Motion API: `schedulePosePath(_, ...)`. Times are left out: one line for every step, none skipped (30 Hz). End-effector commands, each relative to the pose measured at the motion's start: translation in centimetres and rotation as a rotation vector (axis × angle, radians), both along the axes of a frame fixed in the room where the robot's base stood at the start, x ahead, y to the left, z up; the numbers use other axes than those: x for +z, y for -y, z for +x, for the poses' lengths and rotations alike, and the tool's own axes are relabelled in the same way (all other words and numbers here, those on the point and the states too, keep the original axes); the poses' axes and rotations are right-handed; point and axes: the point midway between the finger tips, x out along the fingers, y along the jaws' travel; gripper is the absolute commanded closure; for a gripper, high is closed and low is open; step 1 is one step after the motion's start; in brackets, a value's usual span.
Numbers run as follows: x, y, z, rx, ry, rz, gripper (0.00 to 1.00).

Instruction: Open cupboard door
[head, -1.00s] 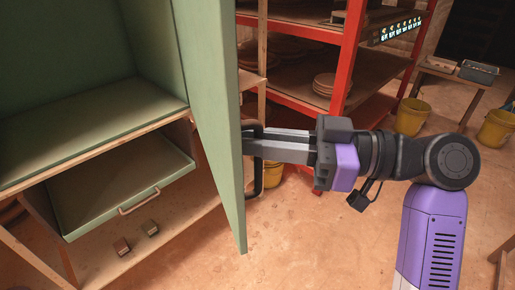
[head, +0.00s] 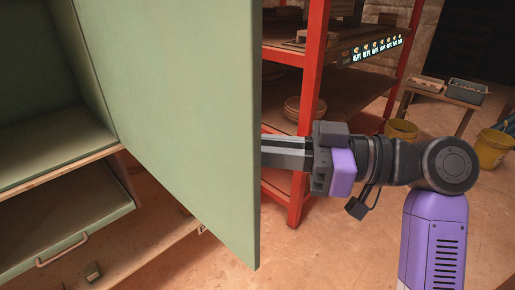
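The green cupboard door (head: 180,120) stands swung open, its inner face filling the middle of the head view. The green cupboard (head: 45,75) behind it shows its interior at the left. My gripper (head: 283,153) is at the door's free edge, reaching from the right. Its fingers run behind the door, so the fingertips and the door handle are hidden. I cannot see whether the fingers hold the handle.
Below the cupboard is a green drawer (head: 65,225) with a bar handle, pulled out. A red shelf rack (head: 313,90) stands behind my gripper. Yellow buckets (head: 492,148) and a small table (head: 440,95) are at the right. The floor at lower right is clear.

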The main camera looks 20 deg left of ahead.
Motion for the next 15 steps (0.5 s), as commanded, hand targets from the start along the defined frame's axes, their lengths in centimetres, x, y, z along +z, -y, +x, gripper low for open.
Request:
schedulePosePath(-0.05, -0.15, -0.02, 0.001, -0.001, -0.002, 1.0)
schedulePosePath(-0.05, -0.16, -0.02, 0.001, -0.001, -0.002, 1.0)
schedulePosePath(-0.05, -0.16, -0.01, 0.001, -0.001, -0.002, 1.0)
schedulePosePath(-0.04, -0.16, -0.01, 0.001, -0.001, -0.002, 1.0)
schedulePosePath(-0.04, -0.17, -0.01, 0.001, -0.001, -0.002, 1.0)
schedulePosePath(-0.04, -0.17, -0.01, 0.001, -0.001, -0.002, 1.0)
schedulePosePath(-0.04, -0.17, -0.01, 0.001, -0.001, -0.002, 1.0)
schedulePosePath(-0.03, -0.17, -0.01, 0.001, 0.0, -0.002, 1.0)
schedulePosePath(-0.03, -0.18, -0.02, 0.001, 0.0, -0.002, 1.0)
schedulePosePath(-0.03, -0.18, -0.02, 0.001, 0.0, -0.002, 1.0)
schedulePosePath(-0.03, -0.18, -0.02, 0.001, 0.0, -0.002, 1.0)
schedulePosePath(-0.03, -0.19, -0.03, 0.001, 0.0, -0.002, 0.82)
schedulePosePath(-0.02, -0.19, -0.04, 0.001, 0.0, -0.002, 0.76)
schedulePosePath(-0.02, -0.18, -0.04, 0.001, 0.0, -0.002, 0.7)
schedulePosePath(-0.02, -0.17, -0.03, 0.001, 0.0, -0.002, 0.66)
